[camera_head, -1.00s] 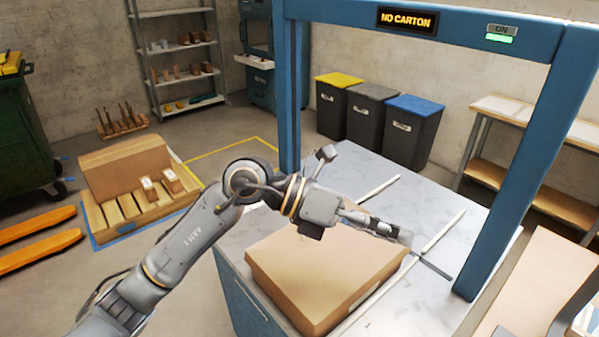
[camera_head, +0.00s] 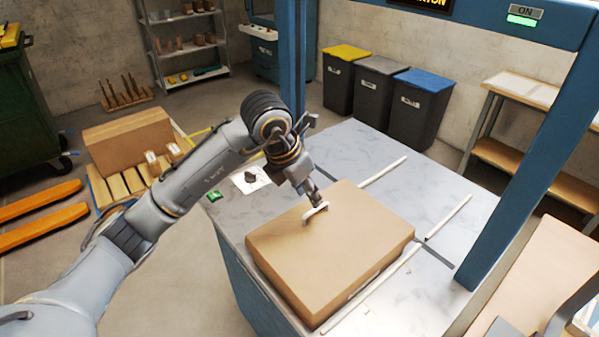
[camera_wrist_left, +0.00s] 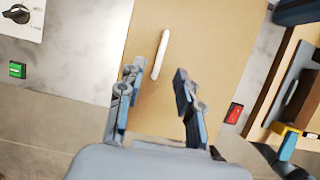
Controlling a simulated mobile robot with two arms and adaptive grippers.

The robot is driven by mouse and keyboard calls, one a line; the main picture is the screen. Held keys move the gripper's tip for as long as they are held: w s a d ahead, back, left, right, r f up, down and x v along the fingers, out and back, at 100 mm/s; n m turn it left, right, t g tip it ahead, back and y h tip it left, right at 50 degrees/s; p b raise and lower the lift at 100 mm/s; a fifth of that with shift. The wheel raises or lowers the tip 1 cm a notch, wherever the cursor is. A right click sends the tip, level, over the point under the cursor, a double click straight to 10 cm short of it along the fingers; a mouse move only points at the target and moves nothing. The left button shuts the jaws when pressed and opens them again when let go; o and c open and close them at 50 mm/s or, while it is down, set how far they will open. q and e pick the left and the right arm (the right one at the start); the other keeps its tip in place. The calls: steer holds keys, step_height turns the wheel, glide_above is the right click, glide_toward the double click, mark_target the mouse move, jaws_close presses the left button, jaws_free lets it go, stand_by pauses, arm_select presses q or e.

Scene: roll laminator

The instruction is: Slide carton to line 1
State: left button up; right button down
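The brown closed carton (camera_head: 335,255) lies flat on the marbled table top (camera_head: 385,150), near its front left end. A white bar-shaped handle (camera_head: 315,214) sits on the carton's top; it also shows in the left wrist view (camera_wrist_left: 160,55). My left gripper (camera_head: 318,203) is over the carton's far left part, right at the handle. In the left wrist view its fingers (camera_wrist_left: 155,72) are apart, with the handle's near end between or just beyond them; contact is unclear. A dark line (camera_head: 437,255) crosses the table right of the carton; no line number is legible. My right gripper is out of view.
White guide rails (camera_head: 370,290) run along the table. A blue frame (camera_head: 530,170) spans it. A green button (camera_head: 213,196) and a black knob (camera_head: 251,177) are at the left edge; a red button (camera_wrist_left: 234,113) shows in the wrist view. The table beyond the carton is clear.

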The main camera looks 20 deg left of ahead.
mark_target(356, 192)
arm_select(q)
steer(key=p+x, duration=0.1)
steer(key=x, duration=0.5)
steer(key=shift+d, duration=0.1)
jaws_close()
steer(key=shift+w, duration=0.2)
steer(key=shift+w+d+b, duration=0.4)
steer(key=shift+w+d, duration=0.25)
steer(key=shift+w, duration=0.3)
steer(key=shift+w+d+b, duration=0.4)
steer(key=shift+w+d, duration=0.25)
steer(key=shift+w, duration=0.25)
steer(key=shift+w+d+b, duration=0.4)
steer(key=shift+w+d, duration=0.25)
steer(key=shift+w, duration=0.3)
steer(key=shift+w+d+b, duration=0.4)
steer(key=shift+w+d, duration=0.25)
steer(key=shift+w, duration=0.35)
steer(key=shift+w+d+b, duration=0.35)
steer(key=shift+w+d, duration=0.3)
steer(key=shift+w, duration=0.3)
steer(key=shift+w+d+b, duration=0.4)
steer(key=shift+w+d, duration=0.3)
steer(key=shift+w, duration=0.3)
steer(key=shift+o, duration=2.3)
jaws_free()
